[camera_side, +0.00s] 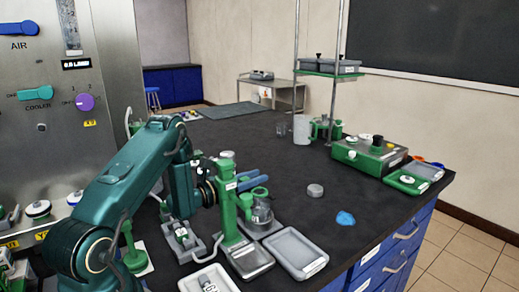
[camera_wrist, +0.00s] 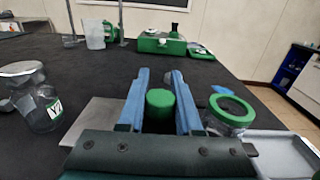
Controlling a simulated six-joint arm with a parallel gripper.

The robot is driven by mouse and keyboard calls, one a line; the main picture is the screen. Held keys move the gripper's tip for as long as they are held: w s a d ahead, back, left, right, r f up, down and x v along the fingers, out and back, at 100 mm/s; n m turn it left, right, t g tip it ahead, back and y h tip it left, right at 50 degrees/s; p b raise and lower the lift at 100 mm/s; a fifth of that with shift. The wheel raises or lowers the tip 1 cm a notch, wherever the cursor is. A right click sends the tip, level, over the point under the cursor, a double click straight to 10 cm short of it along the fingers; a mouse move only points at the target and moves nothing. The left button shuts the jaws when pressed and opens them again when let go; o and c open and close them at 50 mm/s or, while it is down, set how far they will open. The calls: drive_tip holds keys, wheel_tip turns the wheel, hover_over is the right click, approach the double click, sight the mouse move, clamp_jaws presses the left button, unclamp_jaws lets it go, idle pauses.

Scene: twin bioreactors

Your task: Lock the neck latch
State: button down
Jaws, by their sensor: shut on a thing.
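A green upright stand (camera_side: 229,205) with a grey base is in front of my wrist in the side view. A clear jar (camera_side: 262,212) with a green ring (camera_side: 258,192) around its top is next to it. The jar also shows in the wrist view (camera_wrist: 230,118), right of my fingers. My gripper (camera_side: 264,178) has long blue fingers, level beside the stand's upper part. In the wrist view, my gripper (camera_wrist: 160,72) is shut on a round green post (camera_wrist: 160,104) between its fingers. I cannot tell which part is the neck latch or whether it is locked.
A grey tray (camera_side: 296,253) lies right of the stand. A lidded glass jar (camera_wrist: 38,98) is at the left in the wrist view. A blue crumpled item (camera_side: 345,218) and a grey disc (camera_side: 315,190) lie on the black bench. The bench beyond is mostly clear.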

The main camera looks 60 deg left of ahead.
drive_tip(key=shift+d, duration=0.35)
drive_tip(key=c, duration=0.6)
unclamp_jaws()
drive_tip(key=shift+s+a, duration=0.1)
drive_tip(key=shift+s, duration=2.45)
